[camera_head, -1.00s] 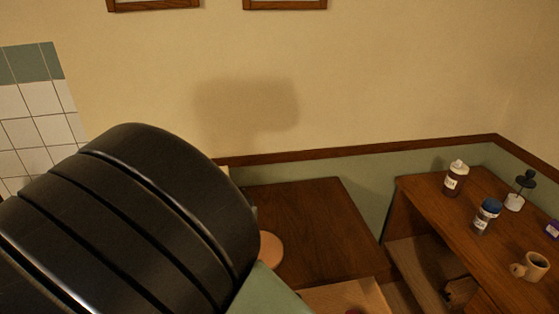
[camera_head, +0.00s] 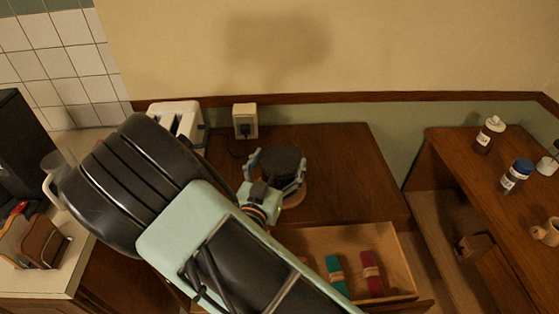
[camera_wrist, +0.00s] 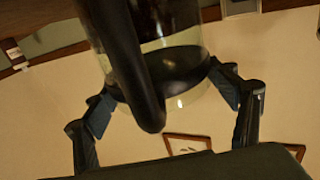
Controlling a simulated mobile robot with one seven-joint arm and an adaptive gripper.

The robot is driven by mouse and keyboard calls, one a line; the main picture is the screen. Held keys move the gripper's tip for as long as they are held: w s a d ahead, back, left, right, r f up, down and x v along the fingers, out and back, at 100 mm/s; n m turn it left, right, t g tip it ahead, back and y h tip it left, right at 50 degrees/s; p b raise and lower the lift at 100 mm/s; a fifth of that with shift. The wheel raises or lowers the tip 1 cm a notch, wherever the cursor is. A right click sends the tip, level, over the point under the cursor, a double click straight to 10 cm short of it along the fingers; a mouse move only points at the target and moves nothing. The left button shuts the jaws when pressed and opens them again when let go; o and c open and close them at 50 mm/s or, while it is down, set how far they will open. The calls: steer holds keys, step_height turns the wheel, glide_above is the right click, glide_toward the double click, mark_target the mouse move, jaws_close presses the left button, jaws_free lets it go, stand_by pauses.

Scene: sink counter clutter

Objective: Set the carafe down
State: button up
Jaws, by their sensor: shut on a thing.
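My gripper (camera_head: 277,170) is shut on the carafe (camera_head: 281,158), over the brown wooden counter in the head view. From above, the carafe shows as a dark round top between the two fingers. In the wrist view, my gripper (camera_wrist: 165,85) has one finger on each side of the carafe (camera_wrist: 186,65), a clear glass body with a dark band and black handle. A tan round pad (camera_head: 295,194) shows partly under the carafe in the head view. The carafe's base is hidden, so I cannot tell whether it touches the pad.
A white toaster (camera_head: 178,119) and a wall outlet (camera_head: 245,121) are behind my arm. An open drawer (camera_head: 319,240) below the counter holds red and green rolled items. Bottles (camera_head: 515,176) stand on the right-hand table. The wooden counter (camera_head: 358,165) right of the carafe is clear.

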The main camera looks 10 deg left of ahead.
steer(key=shift+f, duration=0.1)
steer(key=shift+f, duration=0.15)
steer(key=o, duration=2.1)
steer(key=s+a+b, duration=0.1)
steer(key=s+b, duration=0.1)
steer(key=s, duration=1)
steer(key=shift+a, duration=0.3)
